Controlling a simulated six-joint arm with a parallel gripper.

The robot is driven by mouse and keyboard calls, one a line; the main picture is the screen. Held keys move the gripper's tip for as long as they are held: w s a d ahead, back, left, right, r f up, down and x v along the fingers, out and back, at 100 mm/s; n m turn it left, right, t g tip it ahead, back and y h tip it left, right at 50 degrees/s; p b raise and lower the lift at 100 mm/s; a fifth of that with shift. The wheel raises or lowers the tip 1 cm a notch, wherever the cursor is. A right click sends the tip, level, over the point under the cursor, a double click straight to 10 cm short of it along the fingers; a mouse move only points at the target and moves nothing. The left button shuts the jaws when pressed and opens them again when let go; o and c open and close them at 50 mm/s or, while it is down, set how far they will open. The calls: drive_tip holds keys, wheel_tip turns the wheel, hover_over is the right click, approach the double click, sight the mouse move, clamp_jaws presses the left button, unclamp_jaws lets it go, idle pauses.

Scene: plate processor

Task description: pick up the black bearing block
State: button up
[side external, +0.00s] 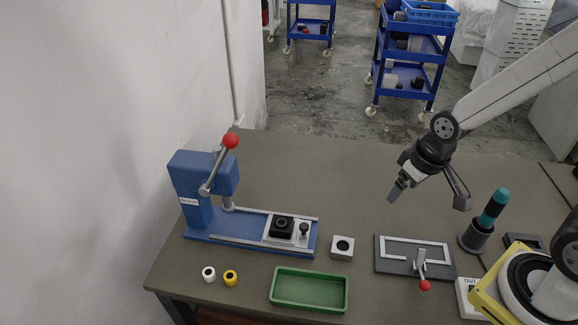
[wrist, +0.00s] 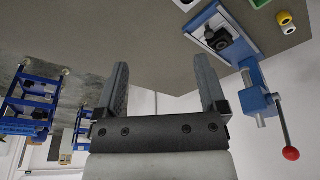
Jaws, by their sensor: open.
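The black bearing block (side external: 282,227) sits on the light plate at the right end of the blue press's base (side external: 215,234). It also shows near the top of the wrist view (wrist: 219,40), beyond and to the right of my fingers. My gripper (side external: 430,194) is open and empty, raised above the table to the right of the block and well apart from it. Its two dark fingers are spread in the wrist view (wrist: 162,66).
The press lever has a red knob (side external: 230,140). A grey block with a dark hole (side external: 342,246), a green tray (side external: 308,306), white (side external: 208,273) and yellow (side external: 230,278) rings, a dark clamp plate (side external: 386,264) and a teal-handled tool (side external: 493,208) stand around. The table's back middle is clear.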

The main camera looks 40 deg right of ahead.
drive_tip(key=n+t+h, duration=0.6)
drive_tip(key=n+h, duration=0.4)
drive_tip(key=n, duration=1.6)
approach(280, 227)
drive_tip(key=d, duration=0.1)
drive_tip(key=w+d+f, duration=0.1)
drive_tip(key=d, duration=0.2)
drive_tip(key=shift+w+f, duration=0.2)
drive_tip(key=shift+w, duration=0.15)
drive_tip(key=shift+a+f+n+t, duration=0.25)
drive_tip(key=shift+a+n+t, duration=0.25)
drive_tip(key=shift+a, duration=0.05)
drive_tip(key=shift+x, duration=3.95)
drive_tip(key=shift+w+a, duration=0.1)
